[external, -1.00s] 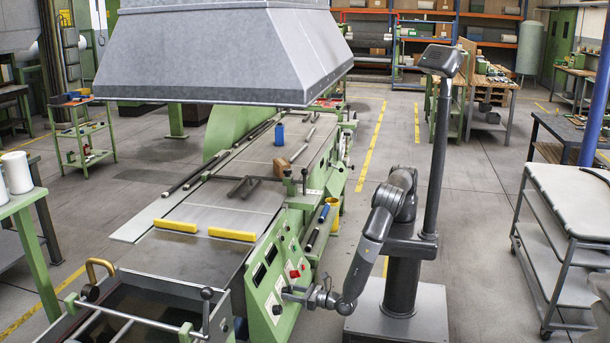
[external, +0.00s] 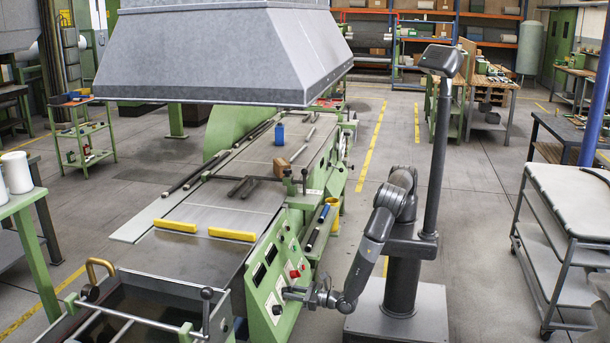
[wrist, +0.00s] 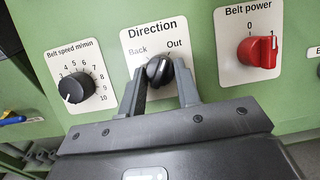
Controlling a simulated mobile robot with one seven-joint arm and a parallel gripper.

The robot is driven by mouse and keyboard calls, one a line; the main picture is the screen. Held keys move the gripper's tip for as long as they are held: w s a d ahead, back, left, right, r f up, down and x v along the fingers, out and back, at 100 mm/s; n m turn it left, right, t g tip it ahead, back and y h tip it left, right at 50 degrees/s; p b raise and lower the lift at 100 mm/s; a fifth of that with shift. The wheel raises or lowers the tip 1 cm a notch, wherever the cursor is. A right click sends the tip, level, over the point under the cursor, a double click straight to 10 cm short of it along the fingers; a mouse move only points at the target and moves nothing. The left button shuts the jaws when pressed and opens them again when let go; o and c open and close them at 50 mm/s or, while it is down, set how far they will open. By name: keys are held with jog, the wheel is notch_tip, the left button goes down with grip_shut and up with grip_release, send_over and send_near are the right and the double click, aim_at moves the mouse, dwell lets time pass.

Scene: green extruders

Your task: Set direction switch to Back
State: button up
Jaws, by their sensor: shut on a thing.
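The direction switch (wrist: 159,69) is a black knob on a white plate marked "Direction", with "Back" at upper left and "Out" at upper right. A pale line on the knob seems to point up and slightly right, nearer "Out", though the fingers partly cover it. My gripper (wrist: 160,82) is shut on the knob, one finger on each side. In the external view my gripper (external: 287,293) reaches the green control panel from the right; the switch is too small to make out there.
The black belt speed knob (wrist: 73,89) is to the left of the switch and the red belt power knob (wrist: 259,51) to the right, both close to my fingers. The green machine panel (external: 262,305) stands in front of my arm.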

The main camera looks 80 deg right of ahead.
jog(key=n+y, duration=0.1)
jog(key=n, duration=0.2)
jog(key=n+y, duration=0.1)
jog(key=n, duration=0.2)
jog(key=n+g+y, duration=0.1)
jog(key=n+y, duration=0.1)
jog(key=n, duration=0.1)
jog(key=shift+d, duration=0.3)
jog(key=n+g+y, duration=0.1)
jog(key=n, duration=0.4)
jog(key=shift+d+r, duration=0.1)
jog(key=shift+r, duration=0.05)
jog(key=shift+r+n+g+y, duration=0.1)
jog(key=shift+n+g+y, duration=0.6)
jog(key=shift+n, duration=1.1)
jog(key=o, duration=1)
jog(key=shift+w, duration=0.1)
jog(key=v, duration=1.1)
jog(key=shift+w+r, duration=0.1)
jog(key=shift+w, duration=0.1)
